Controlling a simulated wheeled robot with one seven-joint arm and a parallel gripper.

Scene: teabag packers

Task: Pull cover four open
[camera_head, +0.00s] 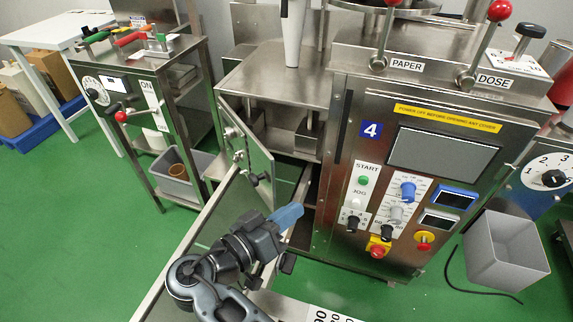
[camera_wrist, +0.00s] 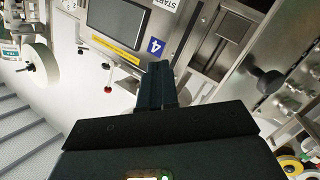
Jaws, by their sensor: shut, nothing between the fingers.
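The station marked with a blue 4 sign (camera_head: 370,130) is a steel machine. A steel cover (camera_head: 250,150) left of its control panel stands swung out at an angle, with a dark gap into the machine on its right. A black knob (camera_head: 254,179) sits low on the cover; the knob also shows in the wrist view (camera_wrist: 265,82), right of my fingers. My gripper (camera_head: 290,215) is in front of the gap, below and right of the knob, apart from it. Its fingers (camera_wrist: 157,75) are together and empty, pointing towards the machine. The arm hides part of the lower front.
The control panel (camera_head: 405,180) with buttons and knobs is close on the right. A steel-edged panel (camera_head: 185,245) slants across the front left. A grey bin (camera_head: 507,250) stands lower right and another (camera_head: 185,178) left. Green floor is free at the left.

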